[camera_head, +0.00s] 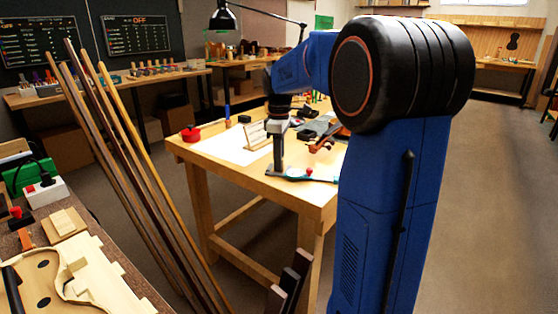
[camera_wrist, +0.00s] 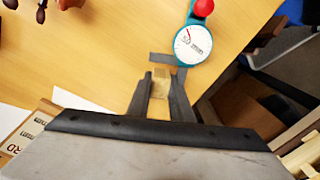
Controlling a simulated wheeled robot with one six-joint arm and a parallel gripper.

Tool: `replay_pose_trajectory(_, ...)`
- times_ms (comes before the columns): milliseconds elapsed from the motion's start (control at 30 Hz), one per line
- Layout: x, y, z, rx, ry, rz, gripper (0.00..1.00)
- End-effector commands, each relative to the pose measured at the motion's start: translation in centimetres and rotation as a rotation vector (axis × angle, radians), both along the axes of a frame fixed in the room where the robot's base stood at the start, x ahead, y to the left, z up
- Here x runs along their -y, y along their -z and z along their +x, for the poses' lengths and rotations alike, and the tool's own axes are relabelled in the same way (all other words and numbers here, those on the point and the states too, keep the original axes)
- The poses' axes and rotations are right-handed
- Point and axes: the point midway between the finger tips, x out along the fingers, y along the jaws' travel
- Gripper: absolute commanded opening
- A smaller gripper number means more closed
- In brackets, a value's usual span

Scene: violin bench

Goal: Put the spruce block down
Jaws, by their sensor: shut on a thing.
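The spruce block (camera_wrist: 161,84) is a small pale wooden piece in the wrist view. My gripper (camera_wrist: 160,86) is shut on it, with one dark finger on each side. The block is over the bare wood of the workbench (camera_wrist: 110,45), close to a teal dial gauge (camera_wrist: 193,44) with a red knob. I cannot tell whether the block touches the bench top. In the head view my gripper (camera_head: 278,166) points down at the front part of the workbench (camera_head: 222,165). The block cannot be made out there.
A white sheet (camera_head: 225,146) lies left of my gripper. The teal gauge (camera_head: 308,175) lies to its right. A reddish violin part (camera_head: 328,139) and dark tools are behind. A red item (camera_head: 190,133) sits at the left corner. Tall wood strips (camera_head: 130,150) lean in front.

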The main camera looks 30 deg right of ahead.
Motion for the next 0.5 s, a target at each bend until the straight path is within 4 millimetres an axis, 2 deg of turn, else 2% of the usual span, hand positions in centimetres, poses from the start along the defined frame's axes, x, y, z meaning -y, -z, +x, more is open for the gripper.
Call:
replay_pose_trajectory(233, 0.0, 0.23, 0.0, 0.0, 0.0, 0.0, 0.0)
replay_pose_trajectory(267, 0.01, 0.22, 0.01, 0.0, 0.0, 0.0, 0.24)
replay_pose_trajectory(300, 0.0, 0.2, 0.01, 0.0, 0.0, 0.0, 0.34)
replay_pose_trajectory(333, 0.0, 0.2, 0.01, 0.0, 0.0, 0.0, 0.38)
replay_pose_trajectory(500, -0.05, 0.22, -0.04, -0.001, 0.0, 0.001, 0.38)
